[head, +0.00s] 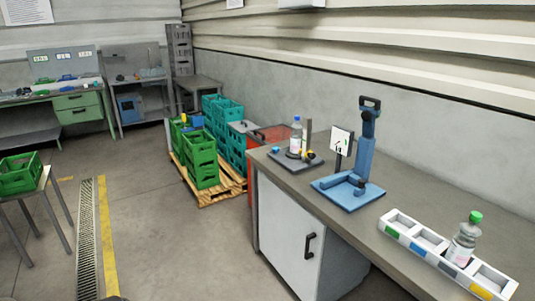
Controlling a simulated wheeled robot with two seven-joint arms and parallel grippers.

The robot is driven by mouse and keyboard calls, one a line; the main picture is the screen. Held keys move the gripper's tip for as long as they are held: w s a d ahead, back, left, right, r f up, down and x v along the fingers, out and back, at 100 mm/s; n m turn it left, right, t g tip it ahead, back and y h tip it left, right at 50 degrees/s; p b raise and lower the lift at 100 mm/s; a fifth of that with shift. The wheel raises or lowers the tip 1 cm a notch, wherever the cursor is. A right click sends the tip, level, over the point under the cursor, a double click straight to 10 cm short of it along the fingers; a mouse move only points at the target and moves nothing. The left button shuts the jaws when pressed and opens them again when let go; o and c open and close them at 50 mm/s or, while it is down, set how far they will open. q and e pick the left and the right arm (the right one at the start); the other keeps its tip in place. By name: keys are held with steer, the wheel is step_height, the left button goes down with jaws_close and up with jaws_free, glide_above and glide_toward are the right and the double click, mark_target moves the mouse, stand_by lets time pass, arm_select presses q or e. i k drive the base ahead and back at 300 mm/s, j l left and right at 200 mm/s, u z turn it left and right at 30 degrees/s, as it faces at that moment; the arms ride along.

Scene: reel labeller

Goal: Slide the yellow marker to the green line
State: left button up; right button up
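A small dark device (285,163) stands at the far left end of the workbench, with a bottle (296,134) and a brownish upright post on it. A small yellow piece (310,153) shows at the foot of the post; it may be the yellow marker, but it is too small to be sure. A small blue piece sits at the device's left. I cannot make out a green line. Neither of my grippers is in view.
A blue press-like stand (366,145) is on the bench, with a small white panel (341,140) beside it. A white compartment tray (402,234) holding a green-capped bottle (463,242) is at the right front. Green crates (203,166) stand on a pallet left of the bench.

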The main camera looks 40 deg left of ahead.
mark_target(310, 155)
steer(key=u, duration=1.1)
